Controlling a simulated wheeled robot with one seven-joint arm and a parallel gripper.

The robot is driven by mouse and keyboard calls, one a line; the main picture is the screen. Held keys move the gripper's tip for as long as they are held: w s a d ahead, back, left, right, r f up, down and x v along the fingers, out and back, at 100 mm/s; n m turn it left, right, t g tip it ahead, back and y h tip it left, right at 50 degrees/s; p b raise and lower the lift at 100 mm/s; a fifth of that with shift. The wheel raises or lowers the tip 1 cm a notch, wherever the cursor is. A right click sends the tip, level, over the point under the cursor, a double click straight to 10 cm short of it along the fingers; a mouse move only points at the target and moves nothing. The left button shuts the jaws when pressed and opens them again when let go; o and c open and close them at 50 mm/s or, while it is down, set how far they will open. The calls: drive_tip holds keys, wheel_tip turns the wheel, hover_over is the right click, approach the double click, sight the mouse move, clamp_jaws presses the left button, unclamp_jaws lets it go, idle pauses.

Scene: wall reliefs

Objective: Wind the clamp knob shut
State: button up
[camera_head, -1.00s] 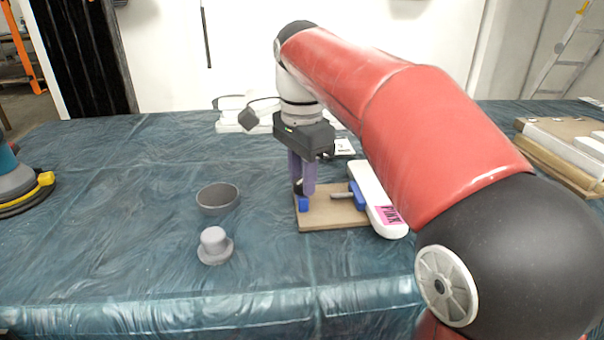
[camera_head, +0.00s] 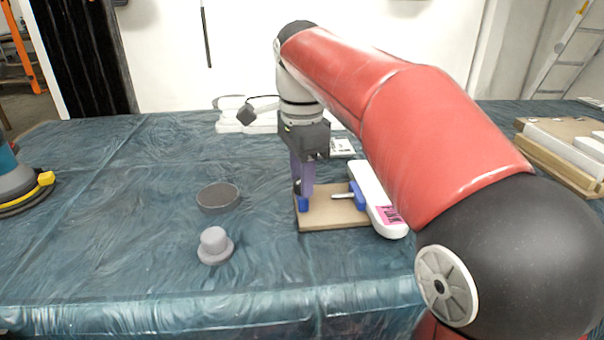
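The clamp sits on a brown board (camera_head: 335,216) in the middle of the table. Its blue part with a grey screw (camera_head: 357,195) is at the board's right, against a white bar with a pink label (camera_head: 378,203). A small dark knob with a blue block (camera_head: 303,204) is at the board's left edge. My gripper (camera_head: 303,188) points down with its purple fingers at this knob. The fingers overlap in this view, so I cannot tell whether they grip the knob or how wide apart they are.
A dark grey round dish (camera_head: 218,197) and a grey hat-shaped piece (camera_head: 215,245) stand left of the board. A sander-like tool (camera_head: 20,185) is at the far left. Stacked boards (camera_head: 565,150) lie at the right, and white pieces (camera_head: 235,120) lie behind my gripper. The left table is mostly clear.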

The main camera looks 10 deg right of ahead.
drive_tip(key=o, duration=0.3)
drive_tip(key=shift+o, duration=0.2)
wheel_tip(320, 180, up, 8)
drive_tip(key=shift+f, duration=0.1)
idle(0.4)
